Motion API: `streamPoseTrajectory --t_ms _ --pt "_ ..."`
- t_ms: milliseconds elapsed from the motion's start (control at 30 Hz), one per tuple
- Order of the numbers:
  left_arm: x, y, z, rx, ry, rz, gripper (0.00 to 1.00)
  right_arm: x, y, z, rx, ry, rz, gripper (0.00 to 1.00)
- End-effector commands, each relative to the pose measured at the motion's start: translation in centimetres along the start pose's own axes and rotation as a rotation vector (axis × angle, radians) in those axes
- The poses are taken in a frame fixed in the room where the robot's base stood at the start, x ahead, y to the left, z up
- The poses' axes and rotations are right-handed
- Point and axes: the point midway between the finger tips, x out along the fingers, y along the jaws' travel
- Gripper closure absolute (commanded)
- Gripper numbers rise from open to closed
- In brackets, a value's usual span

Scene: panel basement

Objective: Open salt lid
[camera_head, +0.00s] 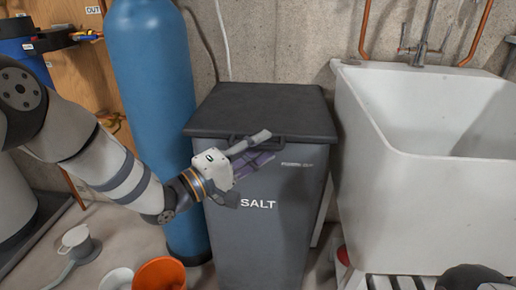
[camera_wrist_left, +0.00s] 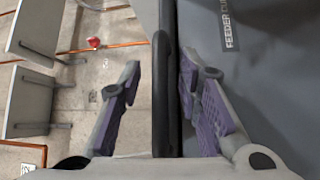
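The dark grey salt bin (camera_head: 257,235), marked SALT, stands against the wall with its flat black lid (camera_head: 262,105) lying shut on top. A handle (camera_head: 262,141) runs along the lid's front edge. My left gripper (camera_head: 262,147) is at this edge, with one finger above and the other lower, in front of the bin. In the left wrist view my left gripper (camera_wrist_left: 160,88) is open, with its purple-padded fingers apart on either side of the dark lid edge (camera_wrist_left: 160,65). Contact cannot be told.
A tall blue tank (camera_head: 152,75) stands close on the bin's left. A white utility sink (camera_head: 440,150) stands on its right. An orange bucket (camera_head: 160,273) and a grey scoop-like item (camera_head: 78,245) are on the floor at lower left. The concrete wall is behind.

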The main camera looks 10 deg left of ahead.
Motion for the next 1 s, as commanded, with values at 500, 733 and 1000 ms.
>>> streamPoseTrajectory --t_ms 500,733,1000 --pt "0.0 0.1 0.0 -0.001 0.000 0.000 1.00 -0.1 0.0 -0.1 0.000 0.003 0.000 0.60" --pt "0.4 3.3 -0.6 -0.031 0.002 -0.029 1.00 -2.3 0.0 0.2 0.000 0.034 -0.001 0.60" --pt "2.3 11.4 -2.5 -0.149 0.003 -0.147 1.00 -8.3 0.0 0.3 0.000 0.132 -0.004 0.60"
